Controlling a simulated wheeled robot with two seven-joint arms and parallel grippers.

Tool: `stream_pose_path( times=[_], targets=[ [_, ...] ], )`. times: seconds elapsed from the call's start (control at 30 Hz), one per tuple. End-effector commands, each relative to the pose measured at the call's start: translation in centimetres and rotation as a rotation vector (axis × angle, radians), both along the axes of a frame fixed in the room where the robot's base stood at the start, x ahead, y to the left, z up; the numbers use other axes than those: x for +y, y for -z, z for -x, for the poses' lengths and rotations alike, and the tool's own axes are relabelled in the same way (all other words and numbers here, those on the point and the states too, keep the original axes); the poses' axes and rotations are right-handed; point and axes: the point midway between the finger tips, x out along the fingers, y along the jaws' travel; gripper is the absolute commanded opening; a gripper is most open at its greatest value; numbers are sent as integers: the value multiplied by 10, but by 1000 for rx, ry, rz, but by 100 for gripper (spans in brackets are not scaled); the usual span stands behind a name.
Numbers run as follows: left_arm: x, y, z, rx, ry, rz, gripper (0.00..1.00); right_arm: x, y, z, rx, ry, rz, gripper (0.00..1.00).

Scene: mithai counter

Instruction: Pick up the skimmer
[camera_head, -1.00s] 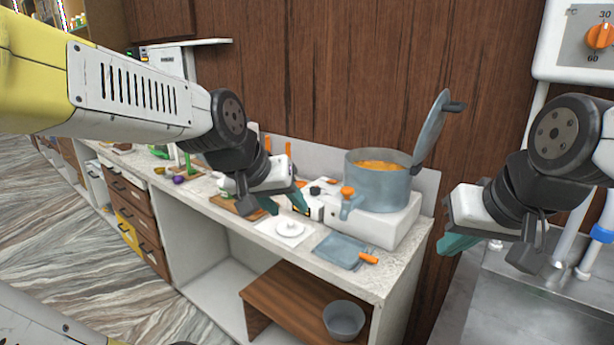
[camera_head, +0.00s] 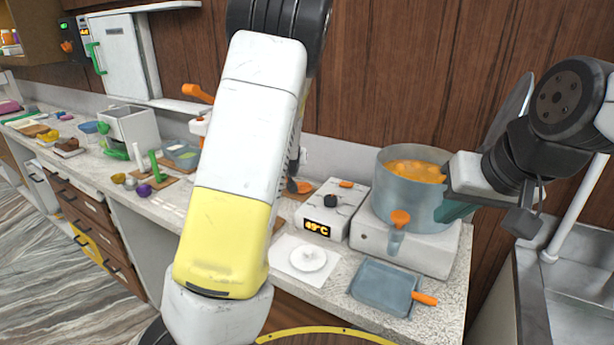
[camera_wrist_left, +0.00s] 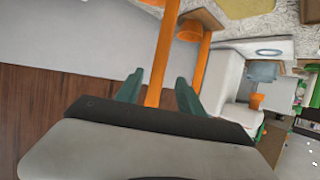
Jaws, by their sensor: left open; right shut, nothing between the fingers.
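No skimmer head shows clearly in either view. In the left wrist view a long orange handle (camera_wrist_left: 164,50) runs between the fingers of my open left gripper (camera_wrist_left: 158,92); I cannot tell whether it belongs to the skimmer. A second orange bar (camera_wrist_left: 204,62) stands beside it. In the head view my left arm hides its own gripper, and an orange handle (camera_head: 198,93) shows left of the arm. My right gripper (camera_head: 455,212) is shut and empty, in front of the right side of the steel pot (camera_head: 388,192) in the picture.
The pot with orange contents stands on a white burner (camera_head: 425,258). A sink (camera_head: 572,270) is at right.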

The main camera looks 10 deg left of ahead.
Motion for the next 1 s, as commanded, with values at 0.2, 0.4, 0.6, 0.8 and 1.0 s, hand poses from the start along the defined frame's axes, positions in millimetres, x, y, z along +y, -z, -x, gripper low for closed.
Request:
stream_pose_path(
  times=[0.2,0.4,0.6,0.8,1.0],
  targets=[
    [5,9,-23,0,0,-2,45,0,0,0,0,0,0,0],
    [7,17,-51,2,1,-3,45,0,0,0,0,0,0,0],
    [11,24,-68,2,0,0,45,0,0,0,0,0,0,0],
    [11,24,-68,2,0,1,45,0,0,0,0,0,0,0],
    [11,24,-68,2,0,0,12,0,0,0,0,0,0,0]
  ],
)
